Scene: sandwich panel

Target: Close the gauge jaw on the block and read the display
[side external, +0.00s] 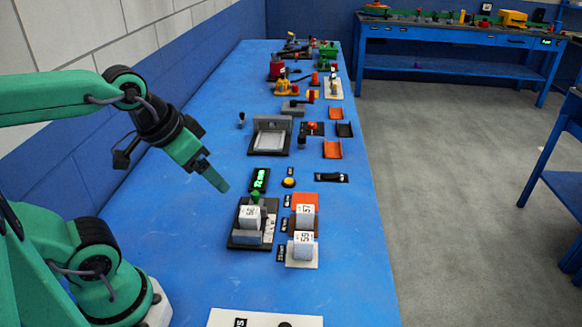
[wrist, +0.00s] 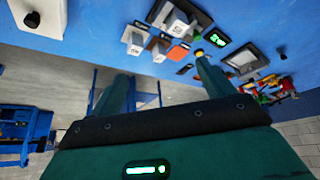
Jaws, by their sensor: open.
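The gauge (side external: 237,243) is a dark base with grey jaw parts and a green knob (side external: 255,197) at its far end. A pale block (side external: 250,217) with a printed white top sits in it; it also shows in the wrist view (wrist: 178,24). I cannot tell whether the jaw touches the block. A display (side external: 259,179) with green characters stands just beyond the gauge, also in the wrist view (wrist: 216,39); its characters are too small to read. My gripper (side external: 222,186) is open and empty, above the table left of the display. Its two fingers show in the wrist view (wrist: 161,72).
A yellow button (side external: 288,183) is beside the display. Fixtures line the table beyond. The blue table (side external: 180,240) is clear left of the gauge.

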